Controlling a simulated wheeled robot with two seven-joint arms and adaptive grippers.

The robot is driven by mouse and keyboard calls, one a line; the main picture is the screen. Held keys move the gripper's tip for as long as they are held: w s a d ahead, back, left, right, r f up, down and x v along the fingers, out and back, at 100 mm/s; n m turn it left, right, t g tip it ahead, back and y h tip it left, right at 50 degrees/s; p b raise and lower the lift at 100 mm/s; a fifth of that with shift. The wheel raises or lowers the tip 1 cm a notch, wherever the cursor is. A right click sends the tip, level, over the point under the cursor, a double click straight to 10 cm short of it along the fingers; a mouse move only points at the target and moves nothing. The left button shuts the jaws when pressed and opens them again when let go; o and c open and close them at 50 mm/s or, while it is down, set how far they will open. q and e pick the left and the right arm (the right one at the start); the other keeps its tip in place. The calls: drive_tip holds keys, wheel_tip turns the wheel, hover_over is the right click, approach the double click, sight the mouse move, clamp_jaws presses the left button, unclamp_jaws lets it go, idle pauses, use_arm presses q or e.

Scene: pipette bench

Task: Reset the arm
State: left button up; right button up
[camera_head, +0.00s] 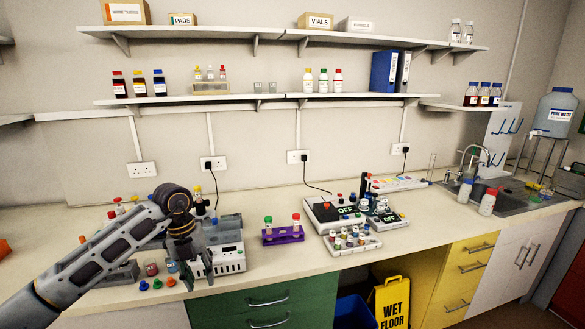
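My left arm reaches in from the left over the bench, its wrist bent downward. My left gripper (196,276) points down in front of a grey and white bench device (229,262) and hides part of it. Its dark fingers look spread, and I see nothing held between them. My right arm and gripper do not show clearly in this view.
A sink (510,200) is at the right. Bench front between purple rack and device is clear.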

use_arm(q)
drive_tip(key=w+d+f+n+t+h, duration=0.2)
drive_tip(key=w+d+f+n+h, duration=0.25)
drive_tip(key=d+f+h, duration=0.95)
drive_tip(key=a+f+n+t+y, duration=0.3)
drive_tip(key=f+n+t, duration=0.15)
drive_tip(key=f, duration=0.45)
drive_tip(key=a+f+n+t+y, duration=0.25)
drive_tip(key=f+n, duration=0.35)
drive_tip(key=f, duration=0.3)
drive_tip(key=a+f+n+t+y, duration=0.3)
drive_tip(key=a+f+n+t, duration=0.15)
drive_tip(key=f, duration=0.35)
drive_tip(key=s+a+f+n+g+y, duration=0.3)
drive_tip(key=s+f+n, duration=0.1)
drive_tip(key=s+f, duration=0.8)
drive_tip(key=s+a+f+n+g+y, duration=0.2)
drive_tip(key=s+a+f+n+y, duration=0.15)
drive_tip(key=s+f, duration=0.75)
drive_tip(key=s+f+n+g, duration=0.1)
drive_tip(key=s+f+g, duration=0.2)
drive_tip(key=s, duration=1.2)
drive_tip(key=s+f+n+g, duration=0.2)
drive_tip(key=s+f+g, duration=0.2)
drive_tip(key=s, duration=1.2)
wheel_tip(320, 180, down, 3)
drive_tip(key=shift+d+f+y, duration=0.1)
drive_tip(key=shift+d+y, duration=0.3)
drive_tip(key=shift+d, duration=0.05)
